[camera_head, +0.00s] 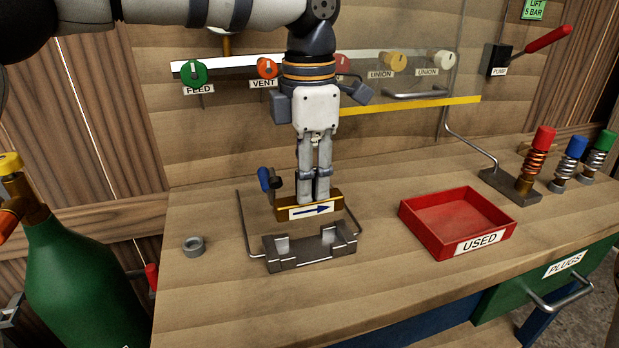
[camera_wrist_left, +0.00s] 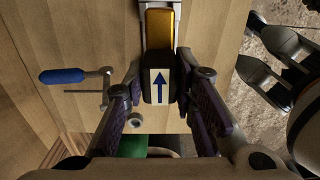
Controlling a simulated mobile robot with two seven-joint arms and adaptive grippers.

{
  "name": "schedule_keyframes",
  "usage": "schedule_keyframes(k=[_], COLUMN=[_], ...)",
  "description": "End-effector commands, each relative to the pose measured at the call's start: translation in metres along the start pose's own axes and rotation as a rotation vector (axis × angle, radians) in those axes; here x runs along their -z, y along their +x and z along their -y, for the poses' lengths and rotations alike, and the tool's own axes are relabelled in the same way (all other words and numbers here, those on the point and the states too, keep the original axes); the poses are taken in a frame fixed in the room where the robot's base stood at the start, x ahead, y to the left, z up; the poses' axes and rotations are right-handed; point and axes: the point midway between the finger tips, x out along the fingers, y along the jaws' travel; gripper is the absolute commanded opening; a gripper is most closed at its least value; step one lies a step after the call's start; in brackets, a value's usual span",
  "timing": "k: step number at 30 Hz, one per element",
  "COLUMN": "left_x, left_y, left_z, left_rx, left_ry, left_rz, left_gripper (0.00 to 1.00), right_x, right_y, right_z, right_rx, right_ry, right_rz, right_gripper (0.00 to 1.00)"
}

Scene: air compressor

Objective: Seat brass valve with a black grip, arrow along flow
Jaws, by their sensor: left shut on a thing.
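The brass valve (camera_head: 284,215) is a level brass block with a white label whose blue arrow points right in the head view. In the left wrist view its brass body (camera_wrist_left: 159,32) and black grip (camera_wrist_left: 160,66) show, with the arrow pointing up. My left gripper (camera_head: 315,198) points down and is shut on the valve. A grey metal bracket (camera_head: 312,255) with upright lugs stands just below the valve in the head view, with thin pipes at its sides. Its lugs look empty; the height gap is unclear. My right gripper (camera_wrist_left: 248,43) shows only in the wrist view, fingers apart.
A blue-handled lever (camera_head: 264,179) stands close behind the valve, left. A grey ring (camera_head: 194,246) lies at left on the bench. A red USED tray (camera_head: 408,219) stands right, with several capped spring fittings (camera_head: 531,165) beyond. A green cylinder (camera_head: 75,275) stands left.

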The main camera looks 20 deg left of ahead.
Motion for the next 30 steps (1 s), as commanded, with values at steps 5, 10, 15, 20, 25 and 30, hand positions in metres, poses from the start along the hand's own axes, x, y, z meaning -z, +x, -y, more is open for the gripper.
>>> schedule_keyframes(k=[5,10,15,20,25,30], left_x=[0.0,0.0,0.0,0.0,0.0,0.0], left_y=[0.0,0.022,0.038,0.045,0.046,0.046], left_z=[0.001,0.0,0.0,0.0,0.0,0.0], left_rx=[-0.002,0.0,0.0,0.0,0.0,0.0], left_ry=[0.0,-0.001,-0.001,-0.002,-0.002,-0.002], left_rz=[0.003,0.001,0.001,0.001,0.001,0.001], left_gripper=[0.0,0.0,0.0,0.0,0.0,0.0], right_x=[0.005,0.005,0.005,0.006,0.006,0.006], right_y=[-0.006,-0.007,-0.007,-0.007,-0.007,-0.007], right_z=[0.0,0.0,0.0,0.0,0.0,0.0], right_rx=[0.001,0.001,0.001,0.001,0.001,0.001], right_ry=[0.0,0.0,0.0,0.0,0.0,0.0], right_rz=[-0.021,-0.024,-0.025,-0.025,-0.025,-0.025], right_gripper=[0.4,0.4,0.4,0.4,0.4,0.4])
